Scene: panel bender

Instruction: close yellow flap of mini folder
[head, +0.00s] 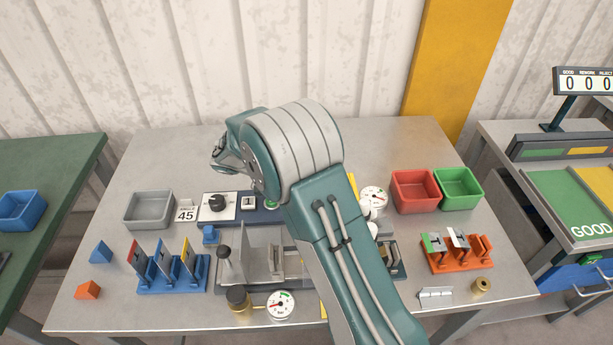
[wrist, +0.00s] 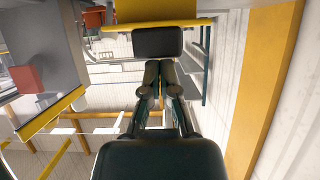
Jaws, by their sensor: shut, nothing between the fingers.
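My gripper (head: 218,155) is raised above the back left part of the bench, at the end of my bent arm, apart from everything on the bench. In the wrist view its fingers (wrist: 160,72) are together and hold nothing. A grey bending device with upright plates (head: 262,262) and a black-knobbed lever stands mid-bench, partly behind my arm. Dark and metal parts (head: 396,262) show on the arm's other side. Yellow strips show beside my arm, at the back (head: 352,186) and front (head: 323,306). I cannot tell which part is the mini folder's yellow flap; my arm hides much there.
A grey bin (head: 148,210), a control panel (head: 232,206) and a blue rack of plates (head: 172,284) are left. Red (head: 415,191) and green (head: 457,188) bins and an orange rack (head: 460,262) are right. Gauges (head: 278,306) stand near my arm. The back left is clear.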

